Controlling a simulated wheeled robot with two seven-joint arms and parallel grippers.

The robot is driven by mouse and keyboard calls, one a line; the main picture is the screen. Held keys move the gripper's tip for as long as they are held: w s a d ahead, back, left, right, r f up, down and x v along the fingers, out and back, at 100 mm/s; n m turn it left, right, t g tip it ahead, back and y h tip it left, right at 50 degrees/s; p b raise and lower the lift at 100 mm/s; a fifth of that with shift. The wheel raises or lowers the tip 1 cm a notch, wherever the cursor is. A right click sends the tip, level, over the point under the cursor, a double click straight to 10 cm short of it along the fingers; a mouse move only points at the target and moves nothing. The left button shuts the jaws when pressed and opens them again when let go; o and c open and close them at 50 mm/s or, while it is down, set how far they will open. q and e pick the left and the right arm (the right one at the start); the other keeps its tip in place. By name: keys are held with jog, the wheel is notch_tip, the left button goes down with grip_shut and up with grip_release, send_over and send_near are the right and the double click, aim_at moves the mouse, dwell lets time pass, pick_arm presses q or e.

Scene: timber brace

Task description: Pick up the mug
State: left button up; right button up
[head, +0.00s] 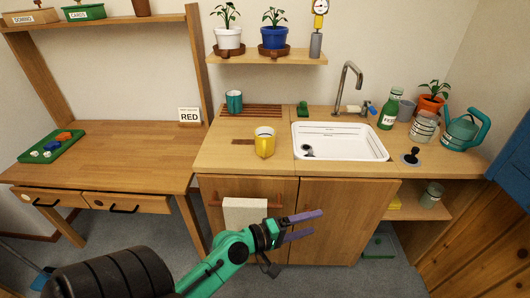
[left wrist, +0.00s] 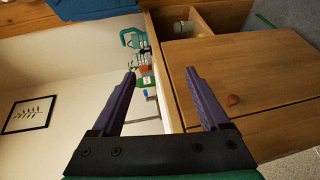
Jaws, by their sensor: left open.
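A yellow mug (head: 264,142) stands upright on the wooden counter, left of the sink. A teal ribbed mug or cup (head: 234,101) stands farther back, by the slatted drying rack. My left gripper (head: 317,223) is open and empty, with purple fingers, in front of the cabinet doors. It is below and to the right of the yellow mug, clear of it. In the left wrist view its open fingers (left wrist: 160,72) face the counter edge and cabinet; I cannot make out either mug there. My right gripper is not in view.
The white sink (head: 341,153) with its tap is right of the yellow mug. A green bottle (head: 391,108), a glass jar (head: 424,127) and a teal watering can (head: 465,132) crowd the right. A towel (head: 243,213) hangs on the cabinet front. Counter around the yellow mug is mostly clear.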

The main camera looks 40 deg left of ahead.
pick_arm(q)
jog(key=w+a+r+n+t+y, duration=0.25)
jog(key=a+r+n, duration=0.2)
jog(key=n, duration=0.35)
jog(key=n+y, duration=1.3)
jog(key=n, duration=0.7)
send_near(265, 145)
jog(key=s+f, duration=0.3)
jog(key=s, duration=0.1)
jog(key=shift+g, duration=0.35)
jog(key=x, duration=1.4)
jog(key=shift+w+d+f+b, duration=0.1)
jog(key=shift+d+f+b, duration=0.05)
jog(key=shift+d+b, duration=0.15)
jog(key=c, duration=0.5)
grip_shut()
